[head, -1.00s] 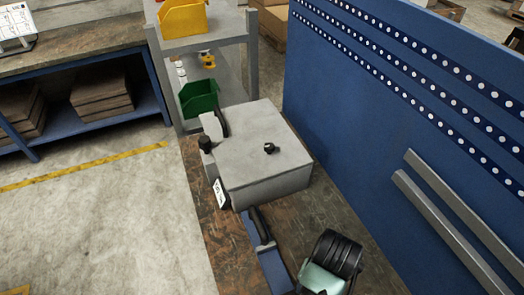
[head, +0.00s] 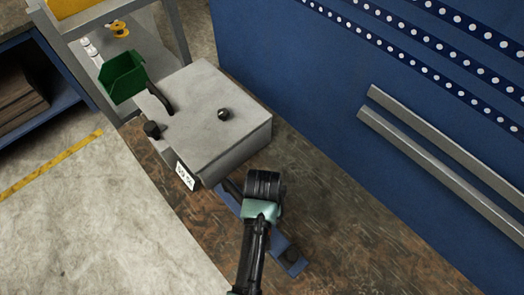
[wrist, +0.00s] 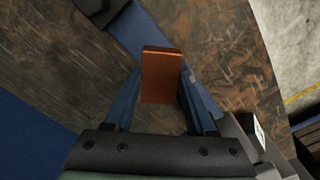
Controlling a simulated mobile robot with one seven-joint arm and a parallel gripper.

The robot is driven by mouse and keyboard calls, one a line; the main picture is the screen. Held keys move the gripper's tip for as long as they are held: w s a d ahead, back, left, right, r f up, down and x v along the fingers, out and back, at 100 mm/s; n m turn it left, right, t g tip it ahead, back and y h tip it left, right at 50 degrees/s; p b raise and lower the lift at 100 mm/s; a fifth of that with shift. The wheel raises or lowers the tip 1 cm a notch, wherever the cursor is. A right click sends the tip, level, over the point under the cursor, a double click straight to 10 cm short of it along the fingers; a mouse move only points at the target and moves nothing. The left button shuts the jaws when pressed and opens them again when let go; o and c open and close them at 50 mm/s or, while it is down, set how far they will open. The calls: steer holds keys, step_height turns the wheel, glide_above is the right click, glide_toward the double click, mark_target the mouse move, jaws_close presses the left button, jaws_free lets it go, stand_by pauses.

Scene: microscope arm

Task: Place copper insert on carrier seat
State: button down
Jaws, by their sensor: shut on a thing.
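My gripper (wrist: 160,88) is shut on the copper insert (wrist: 161,75), a flat orange-brown block between its two blue fingers in the wrist view. In the head view my gripper (head: 263,190) is over the bench, just in front of the grey box; its fingertips and the insert are hidden there. A blue bar with dark parts (head: 290,252) lies on the bench below my gripper, partly covered by my arm. The blue bar also shows behind the insert in the wrist view (wrist: 150,35). I cannot tell which part is the carrier seat.
A blue panel (head: 330,90) bounds the right side. The brown bench (head: 350,235) is clear to the right.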

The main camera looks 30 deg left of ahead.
steer(key=shift+s+f, duration=0.2)
steer(key=shift+f, duration=1.9)
steer(key=c, duration=0.6)
jaws_free()
steer(key=shift+s+f, duration=0.1)
steer(key=o, duration=0.4)
steer(key=shift+w, duration=0.2)
steer(key=shift+r, duration=0.2)
steer(key=shift+w+r, duration=0.1)
steer(key=shift+r, duration=0.45)
step_height(320, 180, up, 11)
